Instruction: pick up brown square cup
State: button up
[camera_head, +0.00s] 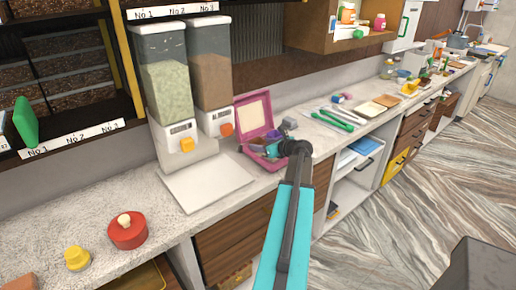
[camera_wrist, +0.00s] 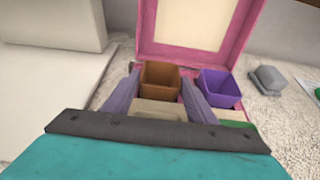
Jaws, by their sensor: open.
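The brown square cup (camera_wrist: 160,76) sits in the open pink box (camera_wrist: 144,30), with its open top facing up. A purple square cup (camera_wrist: 218,88) stands to its right in the same box. My gripper (camera_wrist: 160,84) is open, with one finger at the left and one at the right of the brown cup. I cannot tell whether the fingers touch it. In the head view my gripper (camera_head: 272,149) is over the pink box (camera_head: 254,117), and the cups are small and partly hidden there.
A dispenser with two clear bins (camera_head: 165,75) stands left of the box. A grey object (camera_wrist: 266,79) lies right of the box. Green-handled tools (camera_head: 335,121) lie farther right. A red lidded pot (camera_head: 128,233) stands at the front left on the counter.

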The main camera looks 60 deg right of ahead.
jog(key=c, duration=0.7)
jog(key=shift+o, duration=0.2)
jog(key=shift+r, duration=0.1)
notch_tip(320, 180, up, 10)
jog(key=b, duration=0.1)
jog(key=shift+b, duration=0.35)
dwell(0.6)
